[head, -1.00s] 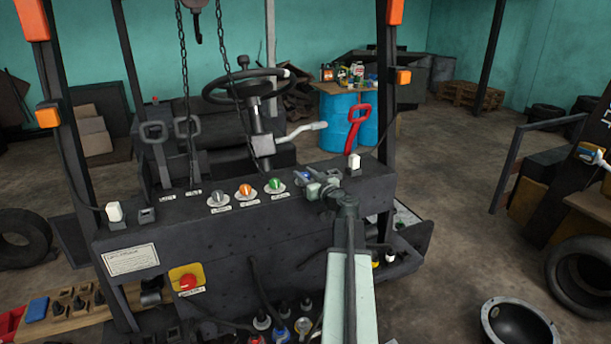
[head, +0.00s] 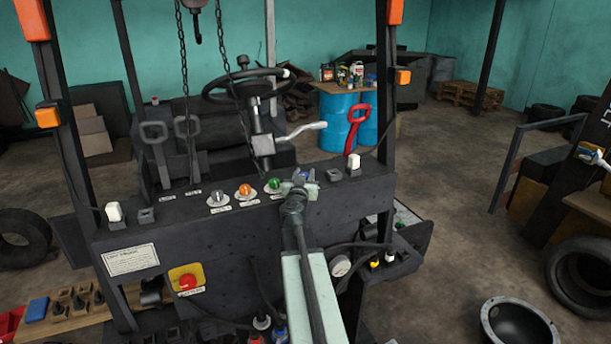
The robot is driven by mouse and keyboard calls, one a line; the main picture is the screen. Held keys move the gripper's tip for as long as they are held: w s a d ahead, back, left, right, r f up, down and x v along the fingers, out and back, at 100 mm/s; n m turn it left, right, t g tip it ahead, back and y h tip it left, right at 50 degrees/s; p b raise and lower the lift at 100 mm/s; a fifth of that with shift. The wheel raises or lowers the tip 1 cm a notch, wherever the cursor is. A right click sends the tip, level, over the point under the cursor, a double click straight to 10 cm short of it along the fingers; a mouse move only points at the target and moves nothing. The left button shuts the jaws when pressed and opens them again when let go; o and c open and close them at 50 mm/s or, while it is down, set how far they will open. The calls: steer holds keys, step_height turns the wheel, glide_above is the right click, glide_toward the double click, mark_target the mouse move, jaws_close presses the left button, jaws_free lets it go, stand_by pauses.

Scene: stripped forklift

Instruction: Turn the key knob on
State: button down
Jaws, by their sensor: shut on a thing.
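A row of knobs sits on top of the dark forklift panel (head: 240,235): a grey one (head: 217,197), an orange one (head: 245,190), a green one (head: 273,185) and a blue one (head: 305,175). My gripper (head: 302,179) is at the right end of the row, shut on the blue knob. Its jaws hide most of that knob, so I cannot tell how far it is turned. The small labels below the knobs are too small to read, and the blue knob's label is hidden.
A red stop button (head: 187,282) is on the front. The steering wheel (head: 247,86), a red lever (head: 357,125) and hanging chains are behind. Hoses and a gauge (head: 341,266) sit below.

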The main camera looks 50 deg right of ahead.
steer(key=shift+m+g+h, duration=0.4)
steer(key=shift+m+g, duration=0.1)
steer(key=shift+g, duration=0.2)
steer(key=c, duration=1)
jaws_free()
steer(key=shift+o, duration=0.2)
steer(key=v, duration=0.7)
steer(key=shift+s+a, duration=0.2)
steer(key=shift+a, duration=0.1)
